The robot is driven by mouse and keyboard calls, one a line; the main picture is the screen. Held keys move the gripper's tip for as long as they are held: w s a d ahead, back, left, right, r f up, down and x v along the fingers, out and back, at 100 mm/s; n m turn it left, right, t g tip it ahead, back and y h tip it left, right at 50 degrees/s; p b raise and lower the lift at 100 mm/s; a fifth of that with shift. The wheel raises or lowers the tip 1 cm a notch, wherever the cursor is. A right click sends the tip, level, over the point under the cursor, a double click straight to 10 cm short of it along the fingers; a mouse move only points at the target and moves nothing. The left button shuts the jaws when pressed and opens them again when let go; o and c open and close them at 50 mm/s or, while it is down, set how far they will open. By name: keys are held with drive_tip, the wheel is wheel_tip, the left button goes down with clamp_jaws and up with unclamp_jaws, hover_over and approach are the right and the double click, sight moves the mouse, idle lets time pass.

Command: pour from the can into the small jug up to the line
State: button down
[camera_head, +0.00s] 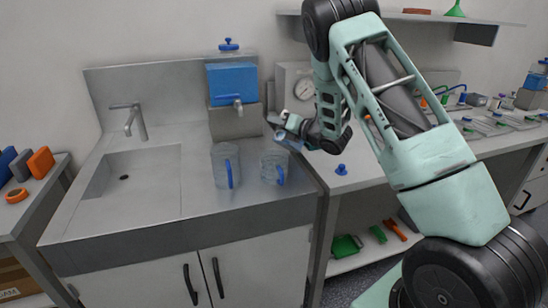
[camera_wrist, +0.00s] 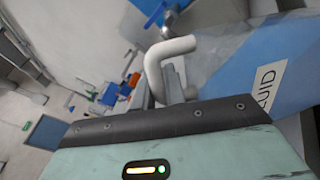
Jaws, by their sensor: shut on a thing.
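My gripper (camera_head: 277,122) is right of the can in the head view. The small jug (camera_head: 268,160), clear with a blue handle, stands on the counter below my gripper. I cannot make out its line or any liquid.
A larger clear jug (camera_head: 222,158) with a blue handle stands left of the small jug. A sink (camera_head: 125,180) with a faucet (camera_head: 134,118) lies further left. A gauge box (camera_head: 300,85) stands behind my gripper. A blue knobbed object (camera_head: 341,170) sits on the right bench.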

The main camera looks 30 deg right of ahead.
drive_tip(key=shift+a+f+n, duration=0.1)
drive_tip(key=shift+f+n, duration=0.1)
drive_tip(key=shift+n, duration=0.1)
idle(0.4)
drive_tip(key=shift+s+a+n+t, duration=0.15)
drive_tip(key=shift+a+n+t, duration=0.15)
drive_tip(key=shift+n, duration=0.2)
idle(2.7)
drive_tip(key=shift+d, duration=0.1)
